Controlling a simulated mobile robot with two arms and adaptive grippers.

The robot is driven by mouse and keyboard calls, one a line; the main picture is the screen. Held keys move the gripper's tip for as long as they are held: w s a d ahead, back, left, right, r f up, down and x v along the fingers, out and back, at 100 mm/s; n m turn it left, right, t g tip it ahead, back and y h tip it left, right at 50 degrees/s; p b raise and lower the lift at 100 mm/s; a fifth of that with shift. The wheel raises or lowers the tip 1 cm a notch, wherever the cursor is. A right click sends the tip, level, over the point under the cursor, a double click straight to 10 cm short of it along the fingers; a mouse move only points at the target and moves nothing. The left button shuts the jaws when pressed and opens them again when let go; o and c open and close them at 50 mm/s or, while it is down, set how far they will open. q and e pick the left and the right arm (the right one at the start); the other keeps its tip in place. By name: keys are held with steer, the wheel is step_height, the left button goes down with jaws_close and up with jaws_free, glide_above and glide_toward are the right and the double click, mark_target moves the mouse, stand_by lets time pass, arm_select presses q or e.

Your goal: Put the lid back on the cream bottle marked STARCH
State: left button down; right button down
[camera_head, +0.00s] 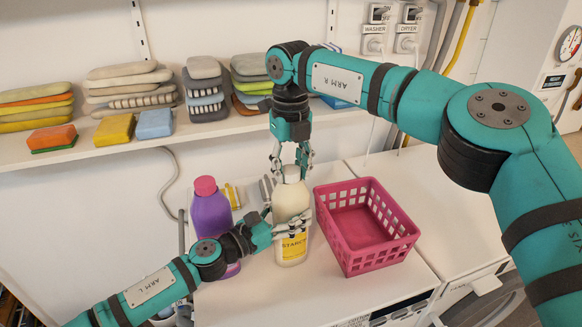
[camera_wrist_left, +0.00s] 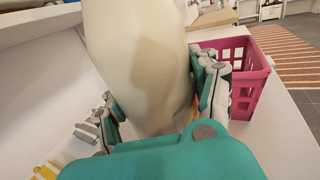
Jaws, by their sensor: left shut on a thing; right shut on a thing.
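The cream bottle (camera_head: 291,199) with the yellow STARCH label (camera_head: 293,246) stands upright on the white top. My left gripper (camera_head: 290,226) is shut around its body from the left. In the left wrist view the bottle (camera_wrist_left: 140,60) fills the middle, with the fingers of my left gripper (camera_wrist_left: 160,105) on both sides. My right gripper (camera_head: 291,160) points down right above the bottle, shut on a small pale lid (camera_head: 291,173). The lid is at the bottle's mouth; I cannot tell whether it is seated or just above. The bottle's top is out of the left wrist view.
A purple bottle with a pink cap (camera_head: 206,187) stands close to the left, behind my left arm. A pink basket (camera_head: 372,262) stands just right of the bottle and looks empty. A shelf (camera_head: 90,155) with stacked soaps or sponges runs behind. The white top in front is clear.

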arm_select(q)
steer(key=shift+s+f, duration=0.1)
arm_select(e)
steer(key=m, duration=0.6)
steer(key=shift+m, duration=0.4)
steer(key=c, duration=0.7)
jaws_free()
steer(key=shift+c, duration=0.2)
step_height(320, 180, up, 12)
arm_select(q)
steer(key=shift+c, duration=0.7)
jaws_free()
